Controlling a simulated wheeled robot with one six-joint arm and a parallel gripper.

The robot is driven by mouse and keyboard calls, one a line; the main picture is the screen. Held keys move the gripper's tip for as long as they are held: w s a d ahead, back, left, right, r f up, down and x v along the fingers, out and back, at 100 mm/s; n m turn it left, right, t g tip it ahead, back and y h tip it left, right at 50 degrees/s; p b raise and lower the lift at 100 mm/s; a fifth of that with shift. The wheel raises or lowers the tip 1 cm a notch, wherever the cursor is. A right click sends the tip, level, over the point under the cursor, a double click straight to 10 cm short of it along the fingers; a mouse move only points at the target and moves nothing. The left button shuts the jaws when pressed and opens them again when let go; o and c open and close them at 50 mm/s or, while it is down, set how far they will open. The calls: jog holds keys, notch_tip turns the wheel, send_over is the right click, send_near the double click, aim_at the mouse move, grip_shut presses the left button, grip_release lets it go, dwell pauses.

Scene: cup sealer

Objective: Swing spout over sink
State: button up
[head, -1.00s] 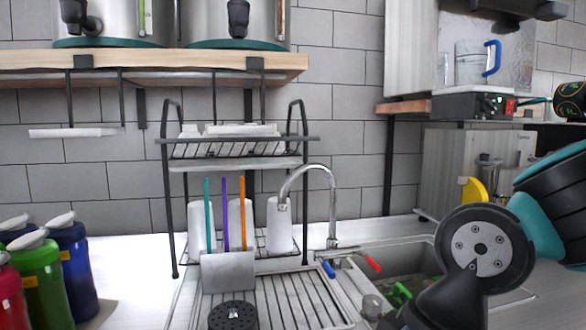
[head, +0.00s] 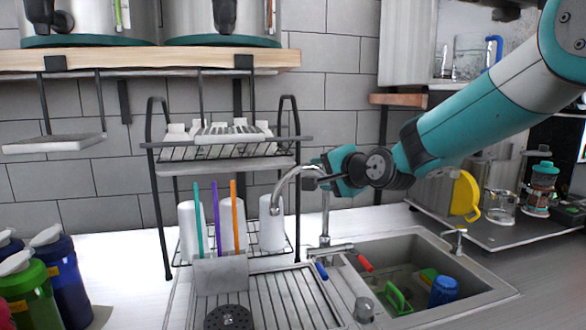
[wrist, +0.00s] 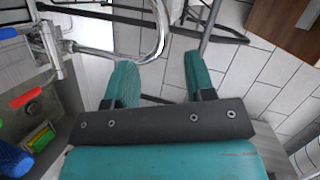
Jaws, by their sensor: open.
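The chrome spout (head: 284,184) rises from the faucet base by the sink and arches left, so its tip hangs by the white cups over the drainboard side. The sink (head: 492,289) lies to the right of the faucet, with its basin clear of the spout. My gripper (head: 318,176) is at the spout's upper bend. In the wrist view my gripper (wrist: 161,72) has its two teal fingers apart, with nothing between them. The curved spout (wrist: 163,28) passes just beyond the left fingertip there; whether they touch I cannot tell.
A dish rack (head: 160,190) with cups and coloured straws stands left of the spout. A blue cup (head: 443,291) and green item (head: 398,300) lie in the basin. Red (head: 365,263) and blue (head: 321,271) handles flank the faucet. A wooden shelf (head: 150,60) hangs above.

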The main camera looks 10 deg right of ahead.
aim_at(295, 172)
jog(key=p+x, duration=0.4)
jog(key=x, duration=0.8)
jog(key=shift+r, duration=0.15)
jog(key=shift+w+a+f+p, duration=0.25)
jog(key=shift+w+p, duration=0.05)
jog(key=shift+w, duration=0.3)
grip_shut()
